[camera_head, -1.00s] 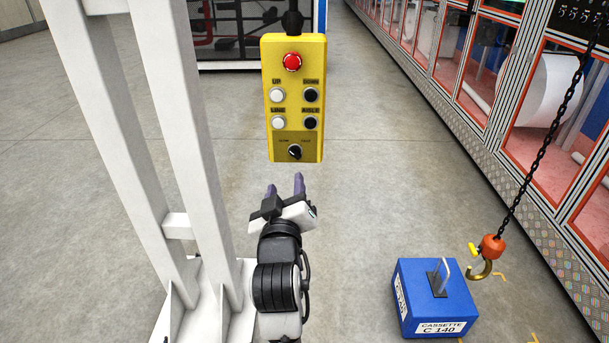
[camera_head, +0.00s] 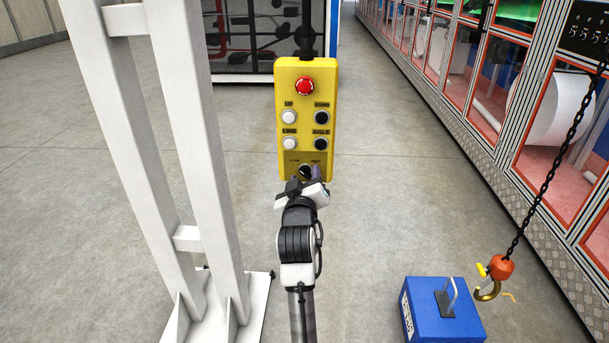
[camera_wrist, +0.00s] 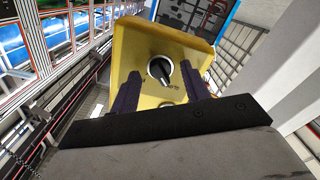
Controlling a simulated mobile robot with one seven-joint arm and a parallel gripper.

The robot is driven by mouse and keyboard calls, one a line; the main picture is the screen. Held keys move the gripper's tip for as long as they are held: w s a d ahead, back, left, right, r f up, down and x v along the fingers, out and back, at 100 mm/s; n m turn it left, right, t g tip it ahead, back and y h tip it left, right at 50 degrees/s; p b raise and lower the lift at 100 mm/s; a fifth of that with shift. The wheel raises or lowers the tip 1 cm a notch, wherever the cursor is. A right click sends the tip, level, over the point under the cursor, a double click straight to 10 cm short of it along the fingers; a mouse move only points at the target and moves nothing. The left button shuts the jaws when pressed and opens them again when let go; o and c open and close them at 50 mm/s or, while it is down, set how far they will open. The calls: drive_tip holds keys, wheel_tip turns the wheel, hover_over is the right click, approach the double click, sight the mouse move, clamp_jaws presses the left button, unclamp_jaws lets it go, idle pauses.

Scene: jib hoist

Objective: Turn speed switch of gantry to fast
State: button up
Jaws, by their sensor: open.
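The yellow control pendant (camera_head: 306,102) hangs upright in the middle of the head view, with a red stop button (camera_head: 304,86) and white and black buttons. The speed switch (camera_head: 305,171) is a black rotary knob at its bottom, between slow and fast labels. In the wrist view the knob (camera_wrist: 160,69) shows large, with a light pointer and silver ring. My gripper (camera_head: 304,180) is at the pendant's lower end. Its two purple fingers (camera_wrist: 163,88) are open, one on each side of the knob in the wrist view. I cannot tell whether they touch it.
White steel posts (camera_head: 172,130) stand left of the pendant. At the lower right are a blue cassette box (camera_head: 440,325) and a hook (camera_head: 488,290) on a black chain (camera_head: 541,190). A long machine row (camera_head: 480,100) lines the right.

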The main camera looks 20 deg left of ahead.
drive_tip(key=shift+w, duration=0.25)
drive_tip(key=c, duration=1)
